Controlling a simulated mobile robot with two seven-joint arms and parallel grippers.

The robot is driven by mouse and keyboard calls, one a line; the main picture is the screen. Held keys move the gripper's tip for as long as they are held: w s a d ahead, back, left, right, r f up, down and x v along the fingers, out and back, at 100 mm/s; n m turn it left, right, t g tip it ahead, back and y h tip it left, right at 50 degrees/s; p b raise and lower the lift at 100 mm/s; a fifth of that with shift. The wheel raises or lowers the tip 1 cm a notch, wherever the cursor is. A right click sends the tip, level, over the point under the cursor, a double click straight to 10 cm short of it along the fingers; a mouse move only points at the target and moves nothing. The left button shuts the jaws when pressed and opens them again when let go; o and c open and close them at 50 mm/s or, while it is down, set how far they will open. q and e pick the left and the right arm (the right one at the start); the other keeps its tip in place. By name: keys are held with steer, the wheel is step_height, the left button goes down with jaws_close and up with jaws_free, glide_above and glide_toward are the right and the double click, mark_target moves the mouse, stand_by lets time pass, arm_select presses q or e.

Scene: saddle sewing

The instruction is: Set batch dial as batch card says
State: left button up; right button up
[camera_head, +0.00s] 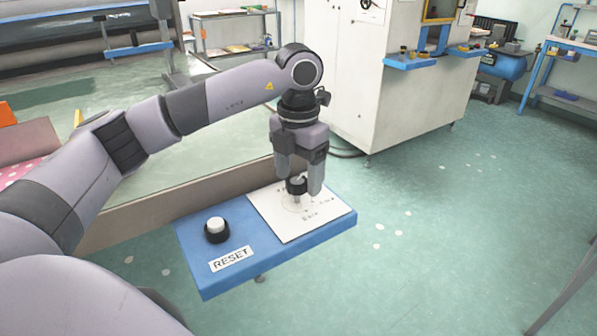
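The batch dial (297,187) is a small dark knob on a white plate with a ring of printed marks (296,222), at the right of a blue panel. My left gripper (299,183) points down over it, with one finger on each side of the knob. I cannot tell whether the fingers touch the knob or only stand around it. The dial's pointer and the printed marks are too small to read, and the gripper partly hides them. No batch card can be made out. My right gripper is not in view.
The blue panel (196,262) also bears a white push button (216,227) in a black collar and a RESET label (231,259). A low table (180,205) edge runs behind it. A white machine cabinet (385,100) stands at the back. Green floor (450,240) is clear at right.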

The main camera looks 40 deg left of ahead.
mark_target(298, 180)
arm_select(q)
steer(key=shift+r, duration=0.1)
step_height(298, 180, up, 7)
stand_by(0.5)
stand_by(0.4)
